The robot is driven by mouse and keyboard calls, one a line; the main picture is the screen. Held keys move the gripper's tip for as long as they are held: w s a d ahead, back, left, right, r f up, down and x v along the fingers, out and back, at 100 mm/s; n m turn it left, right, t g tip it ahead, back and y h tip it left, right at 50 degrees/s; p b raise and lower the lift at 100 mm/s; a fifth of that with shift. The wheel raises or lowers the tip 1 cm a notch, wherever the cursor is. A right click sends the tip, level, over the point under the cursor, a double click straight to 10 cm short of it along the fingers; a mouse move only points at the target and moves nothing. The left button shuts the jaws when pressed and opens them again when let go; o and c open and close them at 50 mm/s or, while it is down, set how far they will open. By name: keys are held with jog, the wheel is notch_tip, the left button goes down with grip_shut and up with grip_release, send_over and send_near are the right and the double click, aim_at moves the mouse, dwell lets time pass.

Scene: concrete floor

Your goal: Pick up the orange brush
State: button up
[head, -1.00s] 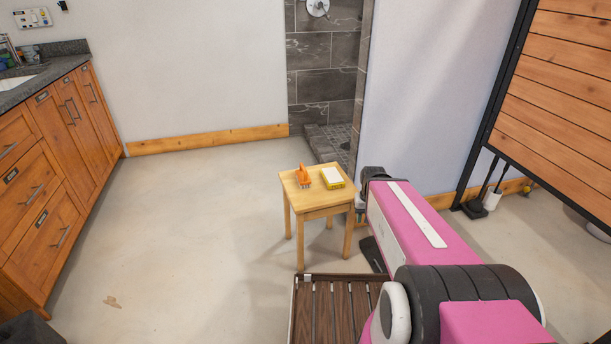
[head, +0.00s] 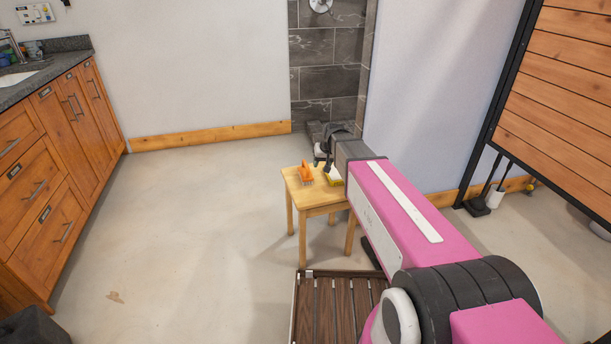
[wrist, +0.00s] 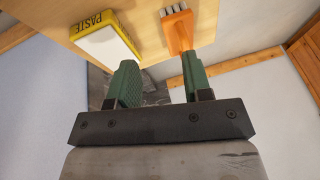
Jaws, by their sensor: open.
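The orange brush (head: 305,172) lies on the small wooden table (head: 291,188), left of a yellow and white box. In the wrist view the brush (wrist: 180,34) shows its orange body and pale bristles, just beyond the right finger. My gripper (head: 322,160) is over the table, to the right of the brush. In the wrist view my gripper (wrist: 160,82) has its two green fingers apart with nothing between them. The brush and the fingers look apart.
The box marked PASTE (wrist: 103,42) lies beside the brush, near the left finger. In the head view my arm partly covers this yellow box (head: 334,177). A slatted wooden mat (head: 325,305) lies in front of the table. Floor left of the table is clear.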

send_near(306, 165)
jog(key=shift+t+y, duration=0.3)
jog(key=x, duration=0.5)
jog(key=shift+s+a+f, duration=0.1)
jog(key=shift+s+f, duration=0.1)
jog(key=shift+f, duration=0.25)
jog(key=shift+d+x, duration=0.2)
jog(key=shift+x, duration=1.1)
jog(key=shift+d+x, duration=0.15)
jog(key=shift+x, duration=1.1)
jog(key=shift+w, duration=0.1)
grip_shut()
